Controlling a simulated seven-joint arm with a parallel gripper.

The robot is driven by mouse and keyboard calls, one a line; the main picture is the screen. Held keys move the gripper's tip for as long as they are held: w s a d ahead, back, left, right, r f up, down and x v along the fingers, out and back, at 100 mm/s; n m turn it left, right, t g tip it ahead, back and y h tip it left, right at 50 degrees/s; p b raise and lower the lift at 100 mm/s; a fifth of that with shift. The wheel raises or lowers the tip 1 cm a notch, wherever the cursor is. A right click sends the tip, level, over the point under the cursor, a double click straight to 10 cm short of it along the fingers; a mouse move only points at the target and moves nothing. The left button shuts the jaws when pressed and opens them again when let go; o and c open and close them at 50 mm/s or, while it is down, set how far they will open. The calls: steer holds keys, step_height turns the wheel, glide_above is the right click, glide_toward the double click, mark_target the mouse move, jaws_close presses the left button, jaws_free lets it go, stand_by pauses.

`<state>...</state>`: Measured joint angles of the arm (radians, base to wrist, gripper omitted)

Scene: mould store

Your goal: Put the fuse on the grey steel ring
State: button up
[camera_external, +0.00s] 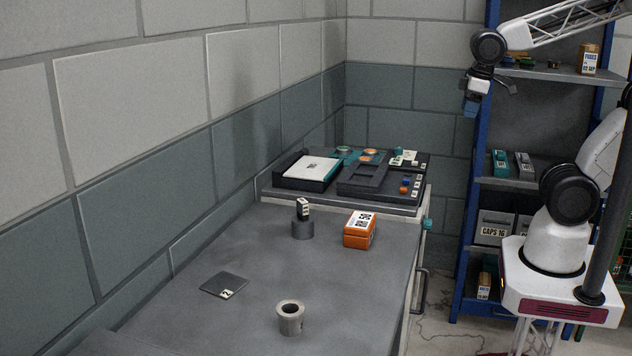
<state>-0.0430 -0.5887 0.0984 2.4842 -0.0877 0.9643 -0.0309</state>
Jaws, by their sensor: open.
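A small dark block with white label marks (303,208), which looks like the fuse, stands upright at a short dark grey cylinder (303,231) on the bench. I cannot tell whether it sits on top of the cylinder or partly inside it. A lighter grey hollow ring (290,322), its opening facing up, stands alone near the front of the bench and looks empty. It looks like the grey steel ring, though the dark cylinder is also grey.
An orange box (359,232) stands right of the dark cylinder. A flat dark plate marked 2 (220,285) lies at left. A raised platform (410,203) with trays and small parts fills the back. Blue shelving (474,185) stands right. The bench between items is clear.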

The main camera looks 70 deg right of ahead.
steer(key=shift+s+d+f+m+t+y, duration=0.1)
steer(key=shift+s+d+m+t+y, duration=0.1)
steer(key=shift+s+m, duration=0.3)
steer(key=shift+s+d+m+t+y, duration=0.1)
steer(key=shift+s+m+y, duration=0.15)
steer(key=shift+s, duration=0.4)
